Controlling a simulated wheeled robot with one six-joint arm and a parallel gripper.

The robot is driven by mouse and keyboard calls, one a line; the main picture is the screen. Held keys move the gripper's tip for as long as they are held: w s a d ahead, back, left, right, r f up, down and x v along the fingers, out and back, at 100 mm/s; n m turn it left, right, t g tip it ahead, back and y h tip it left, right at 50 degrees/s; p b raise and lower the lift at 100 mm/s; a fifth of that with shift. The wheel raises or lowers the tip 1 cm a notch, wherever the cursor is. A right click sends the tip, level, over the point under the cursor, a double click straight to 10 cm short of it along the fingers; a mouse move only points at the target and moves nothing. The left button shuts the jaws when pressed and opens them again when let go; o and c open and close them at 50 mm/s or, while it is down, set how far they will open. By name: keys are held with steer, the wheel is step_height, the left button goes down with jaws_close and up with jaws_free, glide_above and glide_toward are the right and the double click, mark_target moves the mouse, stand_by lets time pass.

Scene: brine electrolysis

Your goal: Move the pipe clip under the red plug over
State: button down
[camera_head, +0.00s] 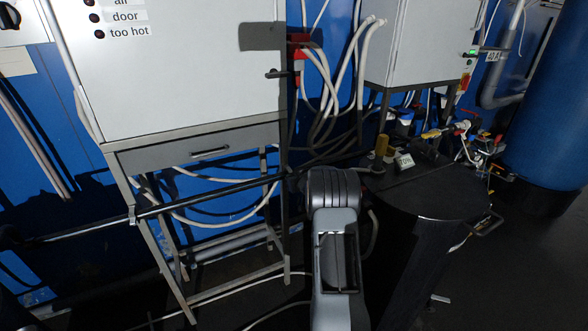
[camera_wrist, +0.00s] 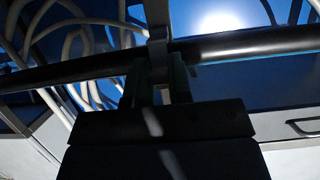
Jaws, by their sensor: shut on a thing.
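In the wrist view, my gripper (camera_wrist: 157,84) is shut on a grey pipe clip (camera_wrist: 158,50). The clip is at a black pipe (camera_wrist: 255,43) that crosses the picture; whether it closes fully around the pipe I cannot tell. In the head view, the black pipe (camera_head: 215,187) runs in front of the cabinet's stand. My arm hides my gripper and the clip there. A red plug (camera_head: 299,40) with pale cables sits at the right side of the large cabinet, above the pipe.
The large grey cabinet (camera_head: 190,75) stands on a frame with a drawer (camera_head: 195,150). Loose cables (camera_head: 325,95) hang behind my arm. A black-topped unit (camera_head: 430,190) stands to the right, near a blue tank (camera_head: 550,110). A smaller grey cabinet (camera_head: 420,40) is behind.

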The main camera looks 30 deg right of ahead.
steer(key=shift+r+p, duration=0.1)
steer(key=shift+p, duration=0.35)
steer(key=c, duration=1)
jaws_free()
steer(key=shift+c, duration=0.2)
steer(key=v, duration=1.3)
steer(key=shift+s+r, duration=0.25)
steer(key=shift+a, duration=0.1)
